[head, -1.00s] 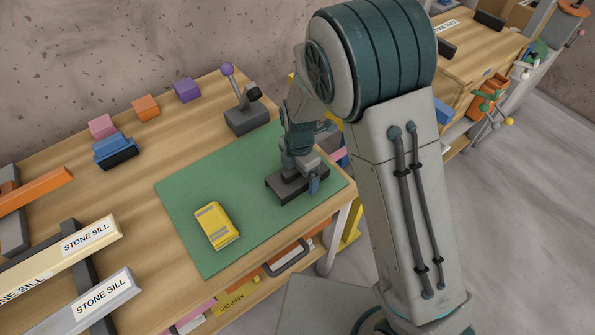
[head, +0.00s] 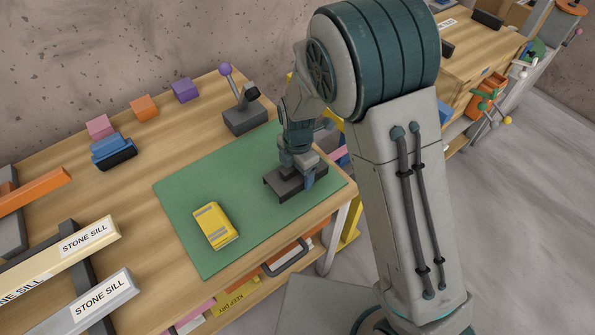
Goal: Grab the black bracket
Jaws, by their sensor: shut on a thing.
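The black bracket (head: 281,188) is at the right end of the green mat (head: 185,205), a dark block shape with its near side in view. My gripper (head: 303,178) is over it, pointing down, with its fingers shut on the bracket. Part of the bracket is hidden behind the gripper. I cannot tell clearly whether the bracket still touches the mat.
A yellow block (head: 215,225) with grey bands lies on the mat to the left. A grey device with a purple-knobbed lever (head: 243,115) stands behind the mat. Coloured blocks (head: 143,107) and stone sills (head: 88,300) are farther left. The mat's middle is clear.

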